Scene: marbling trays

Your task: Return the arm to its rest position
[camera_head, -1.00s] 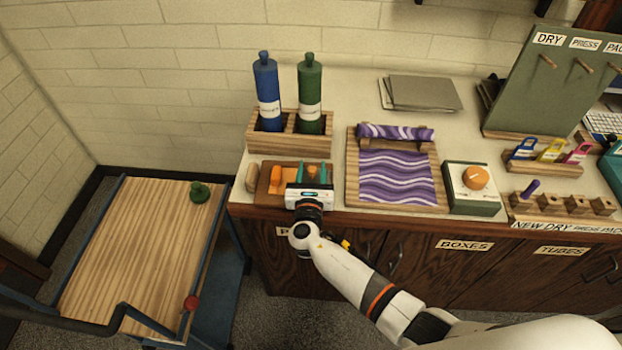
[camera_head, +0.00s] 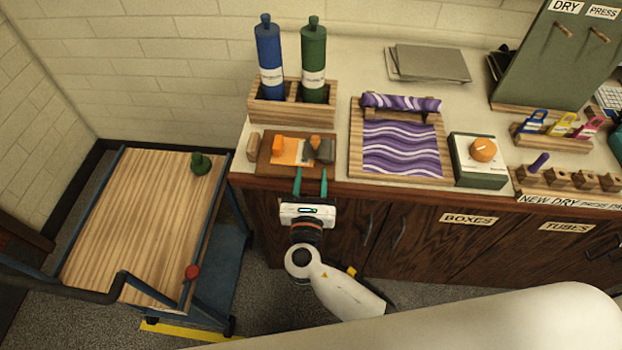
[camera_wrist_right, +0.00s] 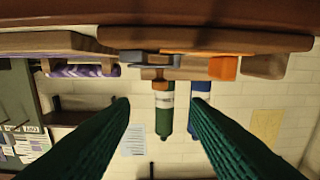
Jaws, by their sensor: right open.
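My right gripper (camera_head: 311,183) is open, with its two green fingers apart and nothing between them. It is in front of the counter's front edge, just below the small wooden board (camera_head: 270,163) that holds orange and dark grey pieces. In the right wrist view the two green fingers (camera_wrist_right: 160,115) spread wide, and the counter edge shows across the top. The green bottle (camera_wrist_right: 164,112) and the blue bottle (camera_wrist_right: 199,100) appear beyond the gap between the fingers. My left gripper is not in view.
The counter holds a wooden bottle rack (camera_head: 262,108), a purple marbled tray (camera_head: 355,150), a green box with an orange knob (camera_head: 483,150) and a green board (camera_head: 545,60). A wooden-topped cart (camera_head: 130,225) stands left.

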